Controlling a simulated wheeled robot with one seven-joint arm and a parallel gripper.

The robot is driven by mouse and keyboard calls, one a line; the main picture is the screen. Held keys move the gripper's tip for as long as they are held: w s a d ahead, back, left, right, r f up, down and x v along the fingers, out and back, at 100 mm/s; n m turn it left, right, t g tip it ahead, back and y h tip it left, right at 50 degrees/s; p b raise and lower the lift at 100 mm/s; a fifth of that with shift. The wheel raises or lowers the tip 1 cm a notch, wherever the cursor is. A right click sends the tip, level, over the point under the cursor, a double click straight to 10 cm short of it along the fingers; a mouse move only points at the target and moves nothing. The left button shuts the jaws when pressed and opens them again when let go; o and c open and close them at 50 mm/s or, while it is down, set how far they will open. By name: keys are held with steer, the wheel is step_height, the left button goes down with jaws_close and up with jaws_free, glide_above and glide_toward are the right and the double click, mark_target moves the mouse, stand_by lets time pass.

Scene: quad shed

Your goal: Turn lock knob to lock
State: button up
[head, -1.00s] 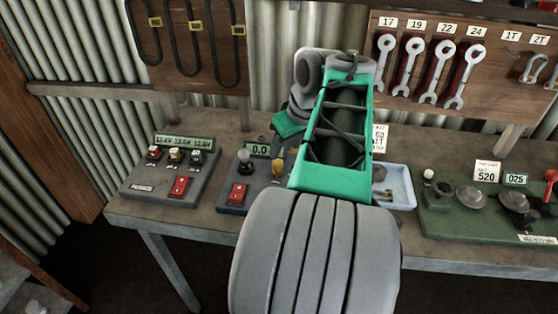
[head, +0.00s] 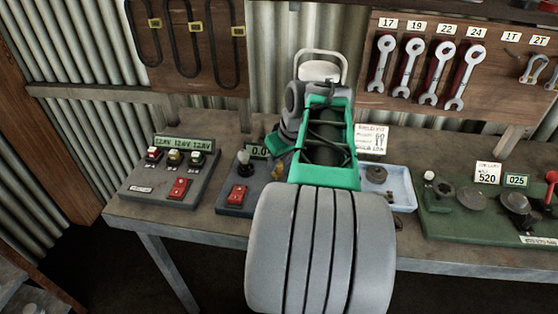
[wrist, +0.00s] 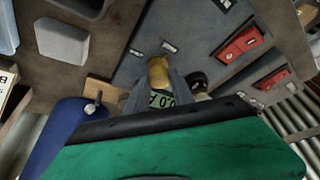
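The lock knob looks to be the yellow knob (head: 278,172) on the dark grey panel (head: 258,196) with the 0.0 readout. In the wrist view the yellow knob (wrist: 158,71) sits between the two grey fingers of my gripper (wrist: 159,82). The fingers are apart, one on each side of it; I cannot tell whether they touch it. Two small labels lie on the panel beyond the knob, too small to read. In the head view my gripper's green body (head: 279,143) is just above and beside the knob, and its fingertips cannot be made out.
The same panel carries a red switch (head: 239,195) and a dark round-topped lever (head: 245,158). A panel with three readouts (head: 170,177) stands to the left. A pale blue tray (head: 399,190) and a green panel (head: 440,219) are on the right. Wrenches (head: 433,72) hang behind.

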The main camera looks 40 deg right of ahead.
jaws_close()
steer(key=shift+d+n, duration=0.1)
steer(key=shift+n, duration=0.2)
steer(key=n+y+p, duration=0.1)
steer(key=n, duration=0.1)
steer(key=shift+d+r+n, duration=0.1)
steer(key=shift+n, duration=0.2)
steer(key=n+y+p, duration=0.1)
steer(key=n, duration=0.1)
steer(key=n+y+p, duration=0.1)
steer(key=n, duration=0.1)
steer(key=shift+d+n+g, duration=0.1)
steer(key=shift+n+g, duration=0.2)
steer(key=n+p, duration=0.1)
steer(key=n, duration=0.1)
steer(key=n+g+y+p, duration=0.1)
steer(key=n, duration=0.2)
steer(key=shift+w+g+y, duration=0.15)
steer(key=shift+g+y, duration=0.15)
steer(key=shift+w+d+n+g+p, duration=0.1)
steer(key=shift+n+g+p, duration=0.45)
steer(key=shift+n, duration=0.7)
steer(key=shift+n+g+p, duration=0.35)
steer(key=shift+n+p, duration=0.25)
steer(key=shift+n, duration=0.65)
steer(key=o, duration=0.6)
jaws_free()
